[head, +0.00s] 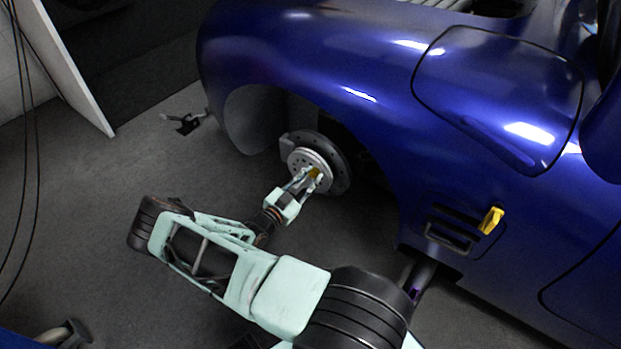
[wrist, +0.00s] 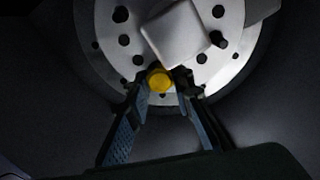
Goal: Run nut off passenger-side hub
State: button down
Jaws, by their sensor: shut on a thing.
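The hub (head: 309,165) is a silver disc with a brake disc behind it, in the wheel arch of the blue car. It also shows in the wrist view (wrist: 112,62), with dark round holes and a pale square block (wrist: 177,33) in front of its middle. A yellow nut (wrist: 158,80) sits just below the block, near the lower part of the hub. My gripper (wrist: 162,85) is shut on the yellow nut, with one finger on each side. In the head view my gripper (head: 308,181) reaches the hub face. Whether the nut is still on a thread is hidden.
The blue car (head: 330,65) fills the upper right, its fender arching over the hub. A yellow part (head: 491,220) sits on the car's side behind the arch. A small dark object (head: 187,124) lies on the floor. A white panel (head: 65,65) and cables stand left.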

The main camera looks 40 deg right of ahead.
jog(key=c, duration=1.8)
grip_release()
jog(key=shift+c, duration=0.2)
jog(key=m, duration=1.2)
